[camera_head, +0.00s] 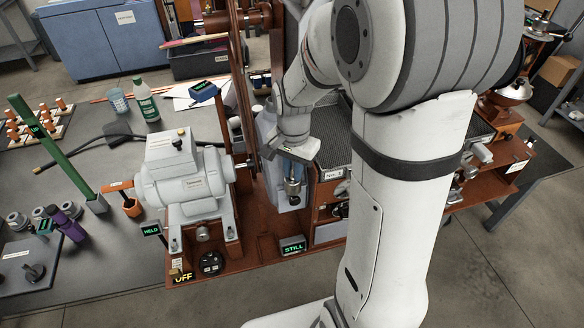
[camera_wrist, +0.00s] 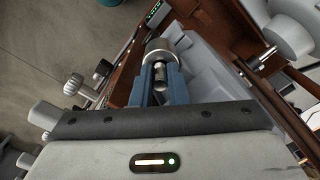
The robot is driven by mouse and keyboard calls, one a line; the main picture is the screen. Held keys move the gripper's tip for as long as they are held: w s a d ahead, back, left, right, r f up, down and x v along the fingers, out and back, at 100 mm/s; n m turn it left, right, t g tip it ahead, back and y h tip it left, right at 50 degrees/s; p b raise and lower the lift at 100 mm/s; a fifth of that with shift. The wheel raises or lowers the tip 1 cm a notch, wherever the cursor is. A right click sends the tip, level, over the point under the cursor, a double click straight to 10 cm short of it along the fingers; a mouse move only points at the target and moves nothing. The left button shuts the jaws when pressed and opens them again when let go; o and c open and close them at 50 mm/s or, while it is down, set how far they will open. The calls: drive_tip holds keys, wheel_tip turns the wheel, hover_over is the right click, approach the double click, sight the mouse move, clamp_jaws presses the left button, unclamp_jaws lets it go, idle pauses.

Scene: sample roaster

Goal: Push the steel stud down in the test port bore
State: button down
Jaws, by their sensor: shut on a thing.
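My gripper (camera_wrist: 158,88) shows in the wrist view as two blue fingers shut on a small steel stud (camera_wrist: 160,72). A wider round steel collar (camera_wrist: 160,46) lies just beyond the fingertips, in line with the stud; it looks like the test port. I cannot tell how deep the stud sits in the bore, which is hidden. In the head view my gripper (camera_head: 293,168) points down beside the grey-blue housing. Steel parts (camera_head: 293,187) show just under it, too small to tell stud from port.
A grey motor (camera_head: 190,185) stands left on the brown base. A black STILL display (camera_head: 293,244) stands in front, and a HELD display (camera_head: 151,230) at left. Upright brown posts (camera_head: 240,80) stand close behind my gripper. A bottle (camera_head: 146,100) and cup stand on the grey bench.

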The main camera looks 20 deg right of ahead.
drive_tip(key=shift+f, duration=0.25)
drive_tip(key=c, duration=1.7)
unclamp_jaws()
drive_tip(key=shift+r, duration=0.1)
wheel_tip(320, 180, up, 12)
drive_tip(key=b, duration=0.1)
drive_tip(key=s+f+n+t, duration=0.1)
drive_tip(key=s+n+t, duration=0.2)
drive_tip(key=s+n, duration=0.6)
drive_tip(key=s, duration=0.5)
drive_tip(key=shift+s, duration=0.25)
